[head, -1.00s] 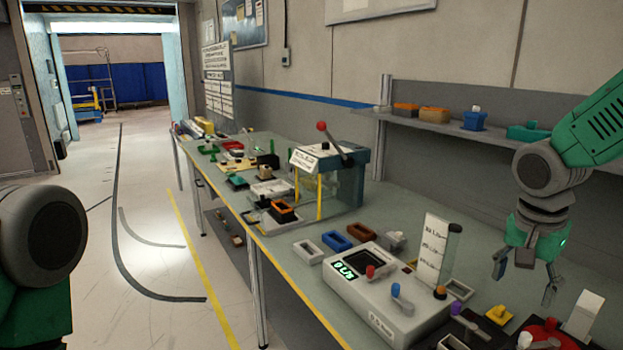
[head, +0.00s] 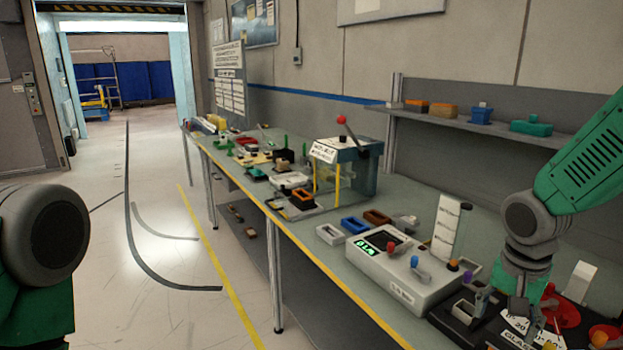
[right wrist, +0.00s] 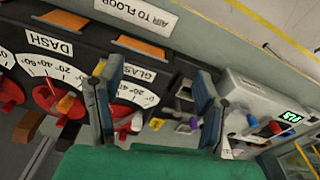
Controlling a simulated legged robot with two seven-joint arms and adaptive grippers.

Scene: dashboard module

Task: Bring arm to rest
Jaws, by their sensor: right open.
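My right gripper (head: 508,308) hangs from the green arm at the right, in front of the black dial panel (head: 468,322) on the bench. In the right wrist view the two fingers of the gripper (right wrist: 155,95) are spread apart with nothing between them. The panel's dials, marked DASH and GLASS, and an AIR TO FLOOR label show there on the left. Whether the fingertips touch the panel cannot be told. Of my left arm only a grey joint and green link show at the left edge; its gripper is out of view.
A grey box with a green display (head: 402,278) stands left of the panel. A lever press (head: 345,165) and several small bins are farther along the bench (head: 400,195). A shelf (head: 480,130) with bins runs along the wall.

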